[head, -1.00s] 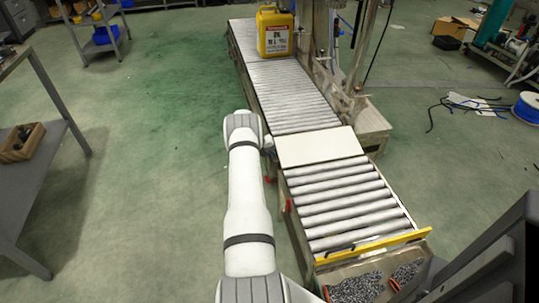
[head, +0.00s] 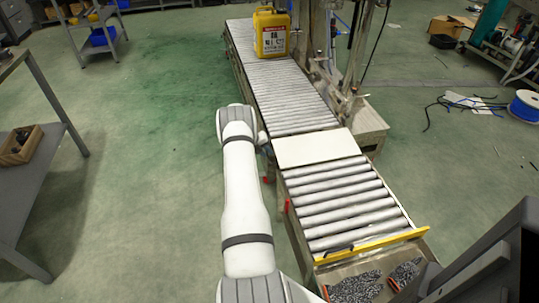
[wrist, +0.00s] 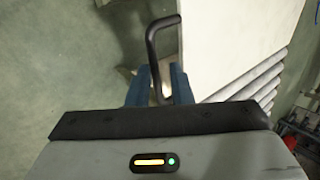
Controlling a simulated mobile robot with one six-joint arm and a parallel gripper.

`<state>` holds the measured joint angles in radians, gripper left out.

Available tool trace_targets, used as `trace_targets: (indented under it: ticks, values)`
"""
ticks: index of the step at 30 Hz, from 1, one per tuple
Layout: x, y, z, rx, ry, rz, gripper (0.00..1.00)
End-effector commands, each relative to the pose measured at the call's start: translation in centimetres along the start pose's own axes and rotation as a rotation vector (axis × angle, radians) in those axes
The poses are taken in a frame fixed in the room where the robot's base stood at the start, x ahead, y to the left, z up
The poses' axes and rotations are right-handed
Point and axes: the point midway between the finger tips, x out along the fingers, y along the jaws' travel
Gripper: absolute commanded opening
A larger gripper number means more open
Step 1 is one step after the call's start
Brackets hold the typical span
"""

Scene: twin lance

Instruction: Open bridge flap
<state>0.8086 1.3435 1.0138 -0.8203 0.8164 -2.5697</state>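The bridge flap (head: 318,148) is a flat cream plate lying level across the gap between two roller conveyor sections. In the wrist view the flap (wrist: 225,45) fills the upper right. A bent black handle (wrist: 152,50) stands out at its left edge. The blue fingers of my gripper (wrist: 158,88) are apart, one on each side of the handle's lower end. I cannot tell whether either finger touches it. In the head view my white arm reaches to the flap's left side and mostly hides the gripper.
A yellow jug (head: 271,34) stands on the far conveyor (head: 285,95). The near rollers (head: 345,205) end at a yellow bar (head: 372,246), with patterned gloves (head: 355,288) below it. A grey bench (head: 42,195) stands at the left. Green floor between bench and conveyor is clear.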

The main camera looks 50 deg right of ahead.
Motion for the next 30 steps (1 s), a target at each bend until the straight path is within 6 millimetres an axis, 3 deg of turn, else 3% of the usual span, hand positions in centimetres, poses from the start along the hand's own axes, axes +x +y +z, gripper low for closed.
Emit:
trace_targets:
  ticks: [1,6,16,20,23,25,30]
  values:
    - [-1.3,-0.2,0.1,-0.001,-0.002,-0.001,0.18]
    - [-3.2,-0.2,0.0,0.000,0.001,-0.001,0.18]
    - [-3.6,0.0,-0.1,0.000,0.002,-0.001,0.18]
    - [-4.1,0.0,0.0,0.012,-0.001,0.002,0.09]
    - [-6.5,0.4,0.3,0.068,-0.008,0.015,0.01]
    - [-9.5,0.9,0.4,0.145,-0.016,0.034,0.00]
    - [-19.9,2.8,-0.9,0.430,-0.020,0.107,0.00]
